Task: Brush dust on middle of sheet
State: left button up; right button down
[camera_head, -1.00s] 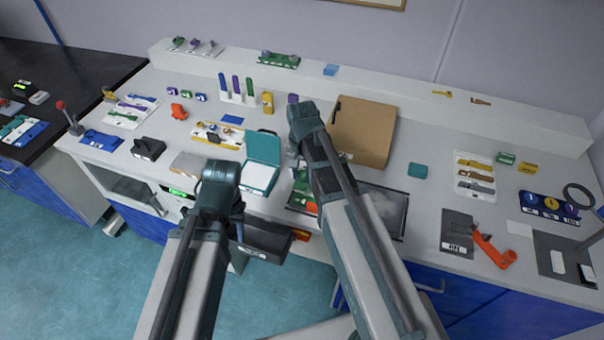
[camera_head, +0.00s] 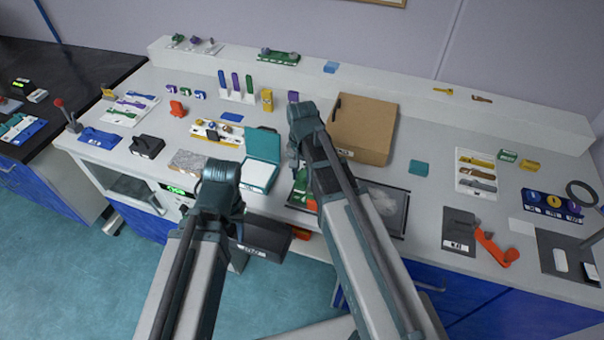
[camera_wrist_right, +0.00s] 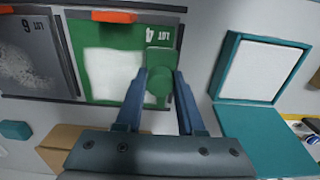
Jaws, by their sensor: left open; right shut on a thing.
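In the right wrist view my right gripper (camera_wrist_right: 160,76) is shut on a green block with a round knob (camera_wrist_right: 158,92). In the head view my right arm covers much of the green board (camera_head: 299,198). My left gripper (camera_head: 241,228) is low at the bench front, open, its fingers mostly hidden.
A teal case (camera_head: 265,143) with a white pad stands open left of the green board. A cardboard box (camera_head: 362,125) stands behind the boards. A dark labelled box (camera_head: 266,236) is near my left wrist. A grey speckled sheet (camera_head: 187,162) lies further left.

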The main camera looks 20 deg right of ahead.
jog(key=shift+f+b, duration=0.35)
jog(key=shift+f, duration=0.05)
jog(key=shift+s+d+r, duration=0.1)
jog(key=shift+s+d, duration=0.5)
jog(key=shift+d, duration=0.25)
jog(key=shift+s+d+r, duration=0.1)
jog(key=shift+s+d, duration=0.45)
jog(key=shift+d, duration=0.25)
jog(key=shift+f, duration=0.2)
jog(key=shift+w+a, duration=0.6)
jog(key=shift+a, duration=0.25)
jog(key=shift+w+a, duration=0.55)
jog(key=shift+a, duration=0.3)
jog(key=shift+r, duration=0.1)
jog(key=shift+w+a+r+p, duration=0.1)
jog(key=shift+r+p, duration=0.1)
jog(key=shift+p, duration=0.15)
notch_tip(320, 180, up, 5)
jog(key=p, duration=0.5)
jog(key=shift+r, duration=0.2)
